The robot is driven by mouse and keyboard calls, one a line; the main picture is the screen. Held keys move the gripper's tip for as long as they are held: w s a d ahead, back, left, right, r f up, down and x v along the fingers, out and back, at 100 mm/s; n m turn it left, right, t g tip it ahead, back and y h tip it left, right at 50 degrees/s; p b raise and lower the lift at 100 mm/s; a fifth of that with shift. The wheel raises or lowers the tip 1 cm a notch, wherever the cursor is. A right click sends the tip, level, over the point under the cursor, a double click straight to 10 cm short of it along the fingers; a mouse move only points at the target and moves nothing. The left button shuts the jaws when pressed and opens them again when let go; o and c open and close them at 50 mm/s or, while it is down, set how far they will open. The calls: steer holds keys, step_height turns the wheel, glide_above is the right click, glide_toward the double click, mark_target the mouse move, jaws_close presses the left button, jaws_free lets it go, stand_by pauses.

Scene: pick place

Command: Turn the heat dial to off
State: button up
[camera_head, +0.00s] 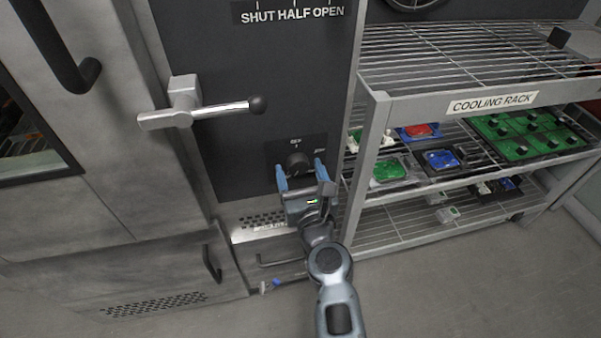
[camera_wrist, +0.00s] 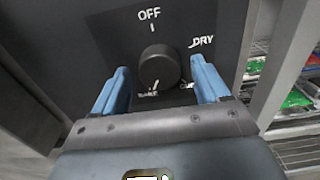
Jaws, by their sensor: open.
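The heat dial is a round black knob (camera_head: 297,163) on a dark panel, low on the front of the large cabinet. In the wrist view the dial (camera_wrist: 159,67) shows up close, with OFF printed above it, DRY at upper right and partly hidden labels below. I cannot tell which label the dial points to. My gripper (camera_head: 300,173) is open, with its blue fingers either side of the dial. In the wrist view the gripper fingers (camera_wrist: 160,85) stand left and right of the dial, apart from it.
A metal lever handle (camera_head: 215,110) sticks out above the dial, under the SHUT HALF OPEN label (camera_head: 292,16). A cooling rack (camera_head: 375,130) with trays of circuit boards stands close on the right. A vent and small handles lie below. The floor at lower right is clear.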

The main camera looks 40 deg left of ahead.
steer(key=c, duration=1)
steer(key=shift+c, duration=0.2)
